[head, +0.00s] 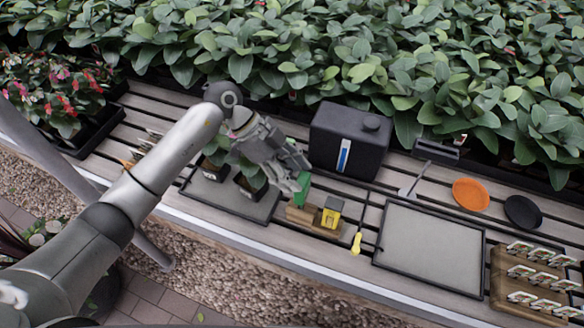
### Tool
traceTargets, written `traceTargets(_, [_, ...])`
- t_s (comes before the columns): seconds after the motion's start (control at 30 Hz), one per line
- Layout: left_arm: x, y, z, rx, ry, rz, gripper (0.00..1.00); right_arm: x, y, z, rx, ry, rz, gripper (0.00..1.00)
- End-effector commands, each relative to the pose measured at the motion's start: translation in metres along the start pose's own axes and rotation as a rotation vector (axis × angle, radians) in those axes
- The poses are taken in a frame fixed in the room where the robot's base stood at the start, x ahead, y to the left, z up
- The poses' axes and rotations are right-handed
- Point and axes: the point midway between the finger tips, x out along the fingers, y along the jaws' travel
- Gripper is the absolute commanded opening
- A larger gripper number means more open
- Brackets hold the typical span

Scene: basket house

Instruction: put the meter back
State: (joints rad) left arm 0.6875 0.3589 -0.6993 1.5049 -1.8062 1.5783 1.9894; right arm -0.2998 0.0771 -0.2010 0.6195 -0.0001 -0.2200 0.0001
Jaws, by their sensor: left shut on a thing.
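My left gripper (294,186) comes in from the left and is shut on a small green meter (302,190). The gripper's fingers partly hide the green meter. It is at the left part of a low wooden holder (316,225); I cannot tell whether it touches the holder or sits in it. A yellow meter (332,212) stands at the holder's right part. My right gripper is not in view.
A grey tray with potted plants (230,198) lies left of the holder. A black box (348,140) stands behind it. A yellow-handled tool (357,243) and an empty grey tray (430,248) lie right. Orange (471,195) and black (523,212) saucers lie farther right.

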Motion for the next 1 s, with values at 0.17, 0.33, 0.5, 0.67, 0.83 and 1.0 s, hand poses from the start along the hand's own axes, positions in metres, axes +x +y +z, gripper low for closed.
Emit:
traceTargets(0.17, [0.006,0.000,0.005,0.000,0.000,0.000,0.03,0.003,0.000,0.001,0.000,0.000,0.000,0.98])
traceTargets(0.33, [0.006,0.000,0.005,0.001,0.000,-0.001,0.03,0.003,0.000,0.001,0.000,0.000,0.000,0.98])
traceTargets(0.5, [0.006,0.000,0.005,0.001,0.000,-0.001,0.03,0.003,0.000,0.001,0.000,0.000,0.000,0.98])
traceTargets(0.67, [0.008,0.000,0.007,0.000,0.000,0.000,0.03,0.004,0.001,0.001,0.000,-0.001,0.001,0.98])
traceTargets(0.83, [0.015,0.000,0.013,-0.001,0.000,0.000,0.03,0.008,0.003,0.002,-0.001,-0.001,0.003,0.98])
traceTargets(1.0, [0.023,0.000,0.019,-0.001,0.000,-0.001,0.03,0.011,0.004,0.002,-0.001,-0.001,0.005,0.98])
